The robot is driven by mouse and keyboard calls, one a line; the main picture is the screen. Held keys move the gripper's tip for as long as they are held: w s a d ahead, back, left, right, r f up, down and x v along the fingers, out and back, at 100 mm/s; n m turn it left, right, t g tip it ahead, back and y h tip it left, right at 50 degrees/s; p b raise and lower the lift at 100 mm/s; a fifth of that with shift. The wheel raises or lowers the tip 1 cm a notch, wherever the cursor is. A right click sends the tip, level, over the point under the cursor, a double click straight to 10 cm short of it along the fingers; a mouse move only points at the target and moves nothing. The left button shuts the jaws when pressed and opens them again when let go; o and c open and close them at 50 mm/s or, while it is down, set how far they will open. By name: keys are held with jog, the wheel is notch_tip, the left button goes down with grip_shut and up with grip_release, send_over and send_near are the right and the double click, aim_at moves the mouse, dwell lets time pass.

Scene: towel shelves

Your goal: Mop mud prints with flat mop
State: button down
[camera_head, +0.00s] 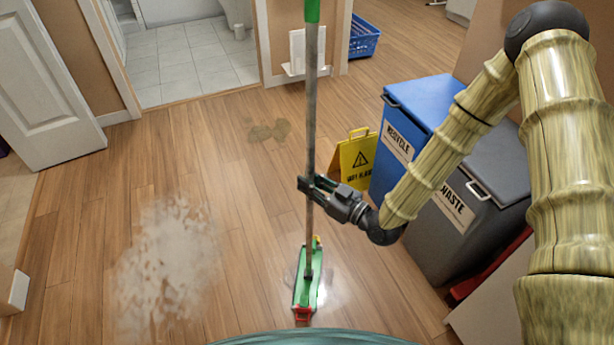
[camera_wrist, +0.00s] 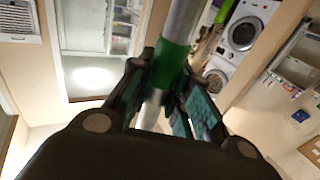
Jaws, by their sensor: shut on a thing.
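My gripper (camera_head: 318,186) is shut on the grey pole of the flat mop (camera_head: 311,120) and holds it nearly upright. In the wrist view my gripper's fingers (camera_wrist: 158,100) close around the pole at a green band (camera_wrist: 170,62). The green mop head (camera_head: 307,280) with red ends is low at the floor, near the bottom middle of the head view. Brown mud prints (camera_head: 268,131) lie on the wood floor beyond the mop, left of the pole. A pale greyish smeared patch (camera_head: 168,265) covers the floor at the left.
A yellow wet floor sign (camera_head: 357,157) stands right of the pole, beside the blue recycle bin (camera_head: 390,165) and grey waste bin (camera_head: 440,235). A blue basket (camera_head: 364,40) is farther back. A white door (camera_head: 38,85) is at left; the middle floor is open.

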jog(key=s+d, duration=0.2)
jog(key=s, duration=0.5)
jog(key=s+d, duration=0.3)
jog(key=s, duration=0.5)
jog(key=shift+s+f+p, duration=0.2)
jog(key=shift+f+p, duration=0.05)
jog(key=shift+p, duration=0.05)
jog(key=shift+r, duration=0.1)
jog(key=shift+w+a+r+p, duration=0.1)
jog(key=shift+r+p, duration=0.9)
jog(key=shift+r, duration=0.35)
jog(key=shift+w+r+p, duration=0.1)
jog(key=shift+r+p, duration=0.85)
jog(key=shift+r, duration=0.45)
